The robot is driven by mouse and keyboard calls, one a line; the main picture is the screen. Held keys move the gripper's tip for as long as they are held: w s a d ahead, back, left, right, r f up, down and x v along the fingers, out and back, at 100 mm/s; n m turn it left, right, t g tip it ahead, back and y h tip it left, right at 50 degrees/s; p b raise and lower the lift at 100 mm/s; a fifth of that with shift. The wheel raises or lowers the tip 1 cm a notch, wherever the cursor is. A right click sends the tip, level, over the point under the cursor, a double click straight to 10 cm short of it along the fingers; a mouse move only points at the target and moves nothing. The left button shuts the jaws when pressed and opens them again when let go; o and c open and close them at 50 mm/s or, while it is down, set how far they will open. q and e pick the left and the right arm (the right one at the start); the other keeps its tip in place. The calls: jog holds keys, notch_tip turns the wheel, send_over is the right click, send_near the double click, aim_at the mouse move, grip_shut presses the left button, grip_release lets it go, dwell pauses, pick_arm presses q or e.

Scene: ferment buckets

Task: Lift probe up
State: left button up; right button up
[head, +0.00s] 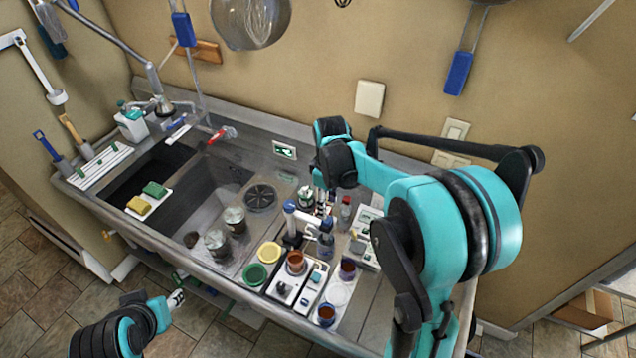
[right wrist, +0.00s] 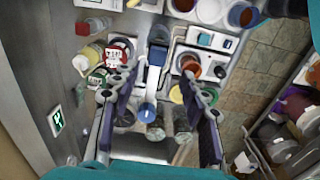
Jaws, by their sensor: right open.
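A white and blue probe arm on a stand (head: 291,222) stands at the counter's right part, above a meter with white panels (head: 312,283). In the right wrist view its blue end (right wrist: 147,111) and white shaft (right wrist: 153,78) show between my right fingers. My right gripper (head: 322,205) is open, pointing down by the stand; in the right wrist view the fingers (right wrist: 154,95) lie apart on either side of the probe part. I cannot tell whether they touch it. My left gripper (head: 177,299) is low at the left, away from the counter, and its opening is unclear.
Orange-brown cup (head: 296,262), green lid (head: 255,274), yellow lid (head: 270,252), a dark bottle (head: 325,245) and a red-capped bottle (head: 345,213) crowd around the stand. The wall is close behind.

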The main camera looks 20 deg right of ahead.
aim_at(327, 218)
jog(key=shift+w+d+r, duration=0.15)
jog(key=shift+w+r, duration=0.1)
notch_tip(327, 218, down, 8)
jog(key=shift+r, duration=0.1)
grip_shut()
